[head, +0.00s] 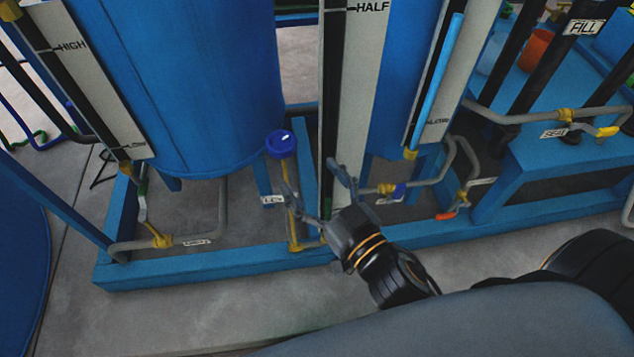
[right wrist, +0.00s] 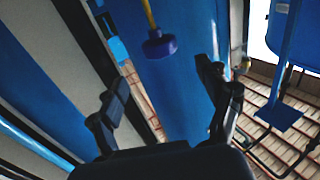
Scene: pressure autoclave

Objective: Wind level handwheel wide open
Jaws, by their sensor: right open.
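A round blue handwheel (head: 281,143) sits on top of a thin yellow upright stem, in front of the large blue tank at centre left. It also shows in the right wrist view (right wrist: 159,45), beyond and between the two fingertips. A small white label (head: 273,200) is beside the stem; its text is too small to read surely. My right gripper (head: 309,176) is open and empty, its fingers pointing up, just below and right of the handwheel in the head view. It is apart from the wheel. My left gripper is not in view.
A white gauge board (head: 347,60) marked HALF rises just behind my right gripper. A blue-handled valve (head: 398,191) and an orange-handled valve (head: 447,215) are on pipes to the right. A blue frame rail (head: 190,264) runs along the floor.

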